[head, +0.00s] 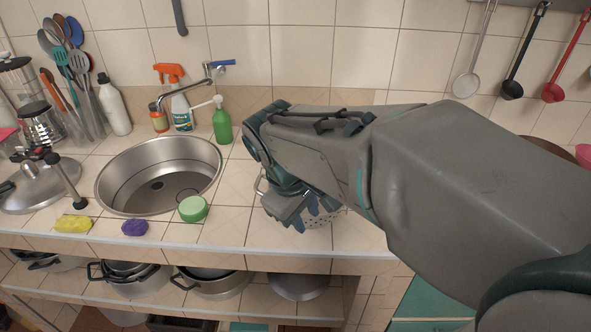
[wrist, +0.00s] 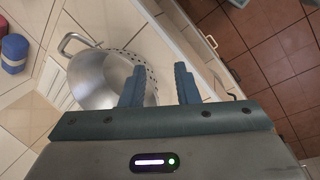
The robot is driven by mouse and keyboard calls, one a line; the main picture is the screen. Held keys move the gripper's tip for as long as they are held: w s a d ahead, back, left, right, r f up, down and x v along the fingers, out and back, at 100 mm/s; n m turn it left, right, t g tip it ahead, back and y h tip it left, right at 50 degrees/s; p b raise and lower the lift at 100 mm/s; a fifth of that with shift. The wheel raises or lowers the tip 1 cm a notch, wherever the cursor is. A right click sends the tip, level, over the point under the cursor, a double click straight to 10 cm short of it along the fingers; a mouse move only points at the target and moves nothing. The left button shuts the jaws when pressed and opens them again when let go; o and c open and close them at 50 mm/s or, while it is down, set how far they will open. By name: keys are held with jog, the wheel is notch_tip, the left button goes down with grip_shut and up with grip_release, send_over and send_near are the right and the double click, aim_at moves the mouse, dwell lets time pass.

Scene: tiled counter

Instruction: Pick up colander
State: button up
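The colander (head: 318,218) is a silver metal bowl with rows of holes and a loop handle, standing on the tiled counter to the right of the sink. In the head view my arm and gripper hide much of it. In the wrist view the colander (wrist: 105,80) shows its open inside, its handle at the upper left and its perforated right wall. My gripper (head: 296,212) is over the colander, pointing down. In the wrist view my gripper (wrist: 160,85) is open, with one finger overlapping the colander's right wall and the other to the right of it. Contact cannot be told.
A round sink (head: 160,176) with a tap lies to the left. A green round container (head: 193,209), a purple sponge (head: 135,228) and a yellow sponge (head: 73,224) are near the counter's front edge. A green pump bottle (head: 222,125) stands behind. Pots (head: 213,284) sit on the shelf below.

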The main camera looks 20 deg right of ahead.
jog(key=w+a+r+n+h, duration=0.2)
jog(key=w+a+n+h, duration=0.1)
jog(key=w+n, duration=0.3)
jog(key=x, duration=0.5)
jog(key=b+x, duration=0.1)
jog(key=x, duration=0.2)
jog(key=shift+w+a+f, duration=0.15)
jog(key=shift+a+f, duration=0.1)
jog(key=shift+f, duration=0.1)
jog(key=shift+s+x, duration=0.15)
jog(key=shift+x, duration=1.2)
jog(key=shift+s+x, duration=0.15)
jog(key=shift+x, duration=1.2)
jog(key=shift+a, duration=0.1)
grip_shut()
